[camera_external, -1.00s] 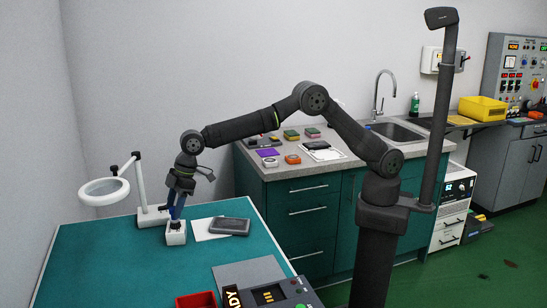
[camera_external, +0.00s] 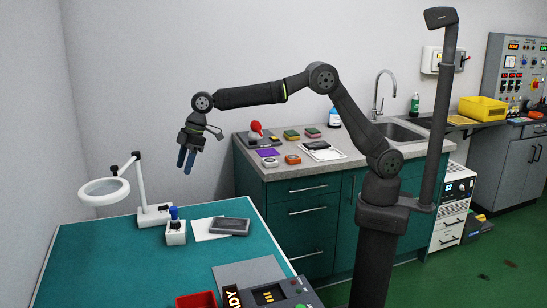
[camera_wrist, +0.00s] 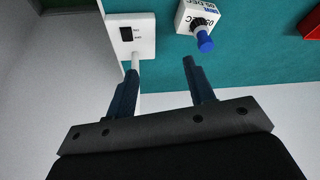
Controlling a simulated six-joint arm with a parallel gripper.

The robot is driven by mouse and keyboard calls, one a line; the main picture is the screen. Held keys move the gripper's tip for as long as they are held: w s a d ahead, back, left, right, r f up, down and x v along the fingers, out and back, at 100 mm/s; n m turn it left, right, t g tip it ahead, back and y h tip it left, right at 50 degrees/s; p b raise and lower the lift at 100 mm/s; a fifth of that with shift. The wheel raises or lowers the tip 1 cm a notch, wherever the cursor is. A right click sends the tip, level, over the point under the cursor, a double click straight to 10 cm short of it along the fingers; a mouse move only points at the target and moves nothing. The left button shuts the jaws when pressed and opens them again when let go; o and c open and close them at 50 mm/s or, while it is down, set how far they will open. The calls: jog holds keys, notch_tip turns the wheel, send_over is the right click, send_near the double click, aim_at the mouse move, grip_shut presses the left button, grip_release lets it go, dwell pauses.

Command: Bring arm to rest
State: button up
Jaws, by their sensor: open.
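My gripper (camera_external: 186,161) is open and empty, held in the air above the far end of the teal bench (camera_external: 130,262). In the wrist view its two dark blue fingers (camera_wrist: 158,78) are spread apart with nothing between them. A white block with a blue-topped piece in it (camera_external: 175,236) stands on the bench below and left of the gripper. In the wrist view this block (camera_wrist: 190,14) lies beyond the fingers, its blue knob toward me, with partly readable lettering. The gripper is clear of it.
A magnifier lamp (camera_external: 105,190) stands on the bench at left; its white base (camera_wrist: 145,45) lies beyond the fingers. A dark device (camera_external: 231,226) lies on a white sheet. A red bin (camera_external: 196,300) is at the front. The counter (camera_external: 300,172) holds several small items.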

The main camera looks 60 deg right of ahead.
jog(key=s+a+f+n+g, duration=0.1)
jog(key=s+a+f, duration=0.4)
jog(key=s+a, duration=0.6)
jog(key=s+a+f+n, duration=0.3)
jog(key=s+a+f, duration=0.3)
jog(key=s+a, duration=0.6)
jog(key=a, duration=0.5)
jog(key=shift+s+a+f+n+g+y, duration=0.2)
jog(key=shift+s+n+g+y, duration=0.1)
jog(key=shift+g, duration=0.1)
jog(key=shift+w+d+r, duration=0.1)
jog(key=w+d+r, duration=0.4)
jog(key=w+d, duration=0.2)
jog(key=d, duration=0.1)
jog(key=w+d+r+m, duration=0.1)
jog(key=w+d+r, duration=0.3)
jog(key=w+d, duration=0.2)
jog(key=shift+d+m+t, duration=0.3)
jog(key=shift+d, duration=0.3)
jog(key=shift+a+f, duration=0.1)
